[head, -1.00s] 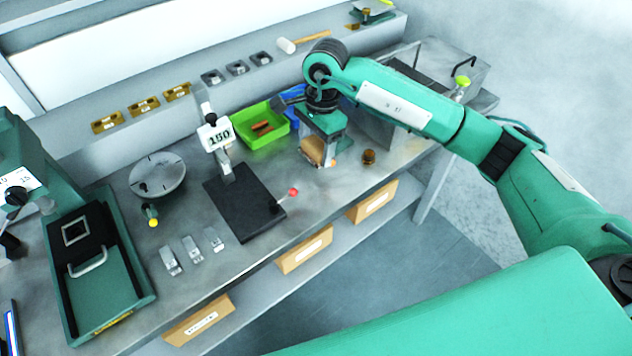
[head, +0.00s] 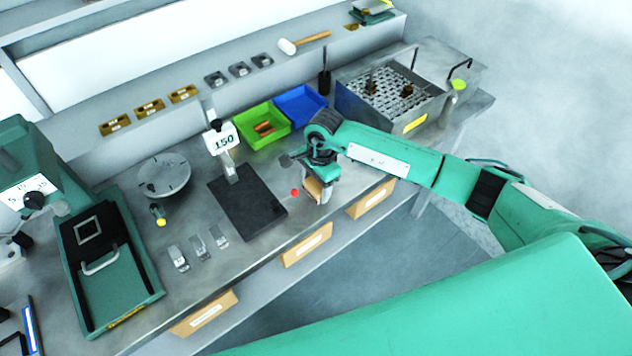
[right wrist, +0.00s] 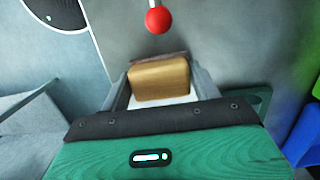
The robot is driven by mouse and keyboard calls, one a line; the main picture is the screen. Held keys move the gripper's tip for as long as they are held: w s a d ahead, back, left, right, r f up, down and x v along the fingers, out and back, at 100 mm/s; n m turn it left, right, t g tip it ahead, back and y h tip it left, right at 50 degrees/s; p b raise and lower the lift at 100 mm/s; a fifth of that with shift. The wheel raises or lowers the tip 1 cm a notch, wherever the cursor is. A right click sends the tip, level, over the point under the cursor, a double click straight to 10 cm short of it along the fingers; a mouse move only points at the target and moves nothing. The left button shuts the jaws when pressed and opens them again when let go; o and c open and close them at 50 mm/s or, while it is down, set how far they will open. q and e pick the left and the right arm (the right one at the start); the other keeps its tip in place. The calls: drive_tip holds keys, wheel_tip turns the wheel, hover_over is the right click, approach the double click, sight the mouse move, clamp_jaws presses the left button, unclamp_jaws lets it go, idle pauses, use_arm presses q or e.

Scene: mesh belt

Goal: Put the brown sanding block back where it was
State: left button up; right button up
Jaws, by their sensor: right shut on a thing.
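The brown sanding block (head: 312,190) is a tan block with a paler side. My right gripper (head: 318,192) is shut on it near the bench's front edge, right of the black base plate with the 150 sign. In the right wrist view the block (right wrist: 160,78) sits between the two fingers (right wrist: 160,90), with its broad tan face showing. I cannot tell whether its underside touches the bench. My left gripper is in neither view.
A red ball knob (head: 294,192) is close left of the gripper and also shows in the right wrist view (right wrist: 158,20). A green bin (head: 262,143) and a blue bin (head: 300,104) stand behind. A mesh-topped box (head: 390,92) is at the right. Orange-fronted boxes (head: 306,245) lie below the bench.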

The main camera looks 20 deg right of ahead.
drive_tip(key=shift+f, duration=0.1)
drive_tip(key=o, duration=1)
drive_tip(key=shift+c, duration=0.2)
drive_tip(key=shift+r, duration=0.25)
wheel_tip(320, 180, up, 12)
drive_tip(key=d+b, duration=0.1)
drive_tip(key=b, duration=0.4)
drive_tip(key=shift+w+d, duration=0.2)
drive_tip(key=shift+w, duration=0.05)
drive_tip(key=shift+f, duration=0.15)
